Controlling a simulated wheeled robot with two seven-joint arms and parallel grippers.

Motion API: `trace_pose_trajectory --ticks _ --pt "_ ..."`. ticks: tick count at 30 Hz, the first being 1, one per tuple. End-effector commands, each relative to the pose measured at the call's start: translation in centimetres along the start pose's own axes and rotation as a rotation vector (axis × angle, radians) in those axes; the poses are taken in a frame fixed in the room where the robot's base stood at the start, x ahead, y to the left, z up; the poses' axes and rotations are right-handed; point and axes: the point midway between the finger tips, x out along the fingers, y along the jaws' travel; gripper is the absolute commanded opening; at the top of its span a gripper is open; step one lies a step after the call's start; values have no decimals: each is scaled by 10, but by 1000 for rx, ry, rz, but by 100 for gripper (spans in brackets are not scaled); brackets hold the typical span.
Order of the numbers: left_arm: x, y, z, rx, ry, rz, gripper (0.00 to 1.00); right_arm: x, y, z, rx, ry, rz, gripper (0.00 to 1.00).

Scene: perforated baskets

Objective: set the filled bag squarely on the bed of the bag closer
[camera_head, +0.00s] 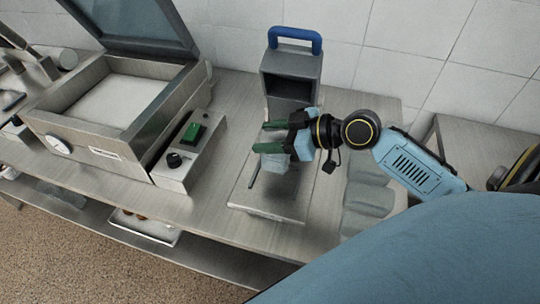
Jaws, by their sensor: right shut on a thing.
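My right gripper (269,137), with green fingers, is shut on a pale, translucent bag (273,163). The bag hangs below the fingers, over the light flat bed (262,203) of what looks like the bag closer. I cannot tell whether the bag's bottom touches the bed. The bag closer's grey upright housing (290,72), with a blue handle on top, stands behind the gripper. The gripper hides part of the bag's top and of the bed's back. My left gripper is not in view.
A large metal machine (105,150) with its lid raised stands on the left, with a control box (187,150) beside it. Several greyish bags (368,198) lie right of the bed. A tray (145,228) is on the lower shelf. A tiled wall closes the back.

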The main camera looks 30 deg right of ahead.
Motion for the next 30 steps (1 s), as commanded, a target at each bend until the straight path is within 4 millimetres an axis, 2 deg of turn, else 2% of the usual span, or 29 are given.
trace_pose_trajectory --ticks 1,7,14,27,28,30 --pt "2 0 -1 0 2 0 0 4 0 8 4 0 0 7" --pt "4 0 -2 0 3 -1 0 10 0 23 2 1 0 7" --pt "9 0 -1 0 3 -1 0 22 0 54 2 1 0 7" --pt "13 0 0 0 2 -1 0 25 0 60 -1 1 0 7" --pt "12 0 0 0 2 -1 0 25 0 60 0 0 -1 56" --pt "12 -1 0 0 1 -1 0 25 0 59 0 0 -1 65"
